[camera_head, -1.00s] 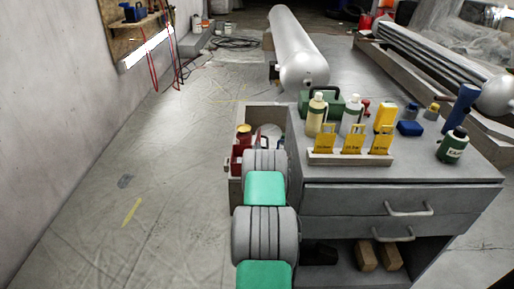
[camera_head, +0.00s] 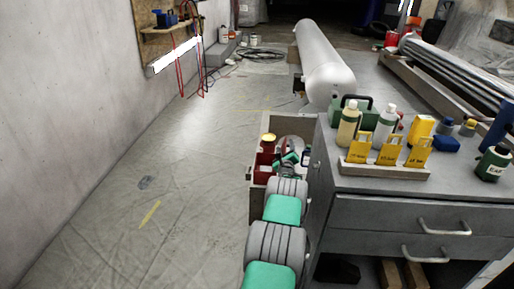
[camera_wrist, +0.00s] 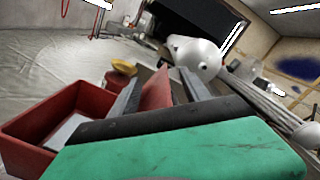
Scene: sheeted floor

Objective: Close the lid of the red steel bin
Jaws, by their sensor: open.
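The red steel bin (camera_head: 264,166) sits in the grey open-topped compartment at the cabinet's left side in the head view, partly hidden by my arm. In the wrist view an open red box (camera_wrist: 38,132), which looks like the bin, is at the lower left with its inside showing. My gripper (camera_wrist: 157,78) is open beside it, to its right. An upright red panel (camera_wrist: 156,92), perhaps the lid, shows between the two grey fingers. I cannot tell whether they touch it. In the head view my gripper (camera_head: 287,160) is small and close to the bin's right side.
A yellow-topped thing (camera_head: 268,138) stands at the bin's far end. The grey cabinet (camera_head: 420,188) rises close on my arm's right, with bottles and a rack of yellow tags (camera_head: 388,169) on top. The sheeted floor (camera_head: 150,180) to the left is largely clear.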

